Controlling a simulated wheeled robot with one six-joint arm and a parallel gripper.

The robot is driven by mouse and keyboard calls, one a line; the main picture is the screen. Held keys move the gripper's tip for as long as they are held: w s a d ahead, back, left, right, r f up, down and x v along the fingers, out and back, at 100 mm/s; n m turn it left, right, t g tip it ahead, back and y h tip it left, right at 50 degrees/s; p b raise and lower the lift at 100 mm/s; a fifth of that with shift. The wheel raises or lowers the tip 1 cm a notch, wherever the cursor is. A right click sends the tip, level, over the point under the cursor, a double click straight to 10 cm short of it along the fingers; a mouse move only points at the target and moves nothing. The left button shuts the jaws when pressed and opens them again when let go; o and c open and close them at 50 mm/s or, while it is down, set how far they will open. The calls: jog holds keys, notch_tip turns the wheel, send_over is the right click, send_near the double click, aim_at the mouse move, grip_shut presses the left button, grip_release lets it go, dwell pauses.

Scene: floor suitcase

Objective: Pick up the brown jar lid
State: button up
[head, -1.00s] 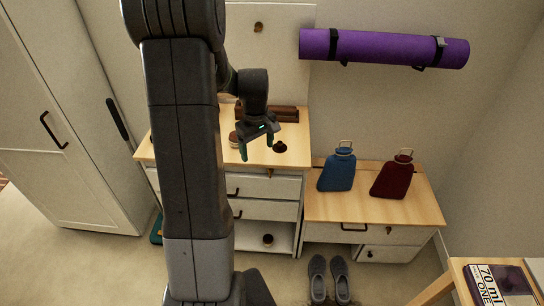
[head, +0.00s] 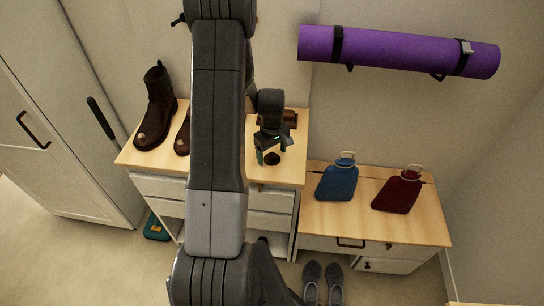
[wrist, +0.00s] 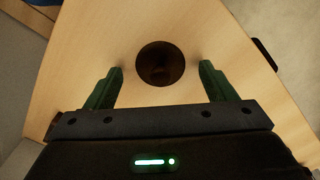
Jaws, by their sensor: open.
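The brown jar lid (head: 272,158) is a small dark round piece on the wooden top of the taller white cabinet, near its front right part. In the wrist view the lid (wrist: 160,63) lies on the wood just beyond the fingertips, centred between them. My gripper (head: 271,155) is above the cabinet top at the lid. In the wrist view the gripper (wrist: 160,75) is open, with its two green fingers apart and nothing between them.
Brown boots (head: 157,110) stand on the left of the cabinet top (head: 138,160). A brown item (head: 290,118) lies behind my gripper. A blue hot-water bottle (head: 337,182) and a dark red one (head: 398,192) lie on the lower cabinet. Grey shoes (head: 322,283) are on the floor.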

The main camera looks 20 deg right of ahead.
jog(key=shift+f, duration=0.25)
jog(key=shift+c, duration=0.3)
jog(key=c, duration=1)
